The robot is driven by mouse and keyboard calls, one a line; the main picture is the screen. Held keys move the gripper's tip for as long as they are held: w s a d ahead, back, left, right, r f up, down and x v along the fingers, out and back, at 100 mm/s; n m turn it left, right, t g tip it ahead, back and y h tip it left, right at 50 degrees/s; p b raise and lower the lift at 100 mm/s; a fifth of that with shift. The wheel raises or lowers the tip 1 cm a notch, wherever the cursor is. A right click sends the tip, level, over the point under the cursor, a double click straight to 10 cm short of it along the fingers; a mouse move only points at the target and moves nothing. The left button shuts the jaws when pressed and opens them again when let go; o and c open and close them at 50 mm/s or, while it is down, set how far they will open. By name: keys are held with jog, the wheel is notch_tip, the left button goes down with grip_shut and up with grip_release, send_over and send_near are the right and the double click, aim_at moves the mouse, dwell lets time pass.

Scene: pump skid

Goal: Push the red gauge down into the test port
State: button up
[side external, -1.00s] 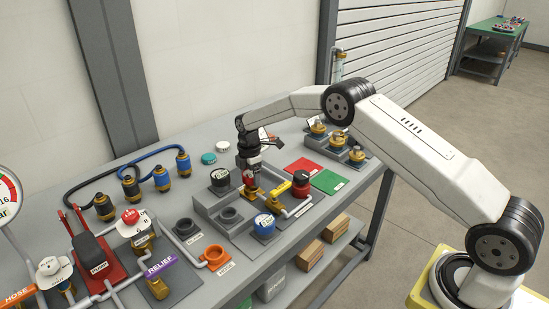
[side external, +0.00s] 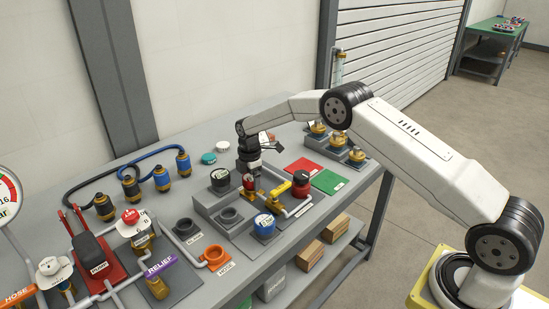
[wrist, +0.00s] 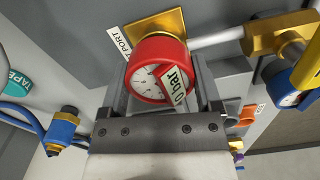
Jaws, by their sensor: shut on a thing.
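The red gauge (wrist: 160,45) has a white dial and a white tag ending in "0 bar". In the wrist view it sits between the two fingers of my gripper (wrist: 163,80), which is shut on it. The brass test port (wrist: 160,21) shows just beyond the gauge, beside a label reading "PORT". In the side external view my gripper (side external: 249,168) points down over the port, with the red gauge (side external: 249,181) low beneath it. The gauge's lower end is hidden, so I cannot tell how deep it sits.
Red (side external: 305,166) and green (side external: 330,181) mats lie farther right.

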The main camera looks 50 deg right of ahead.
jog(key=shift+f, duration=0.45)
dwell(0.4)
jog(key=o, duration=1.2)
jog(key=shift+r, duration=3.9)
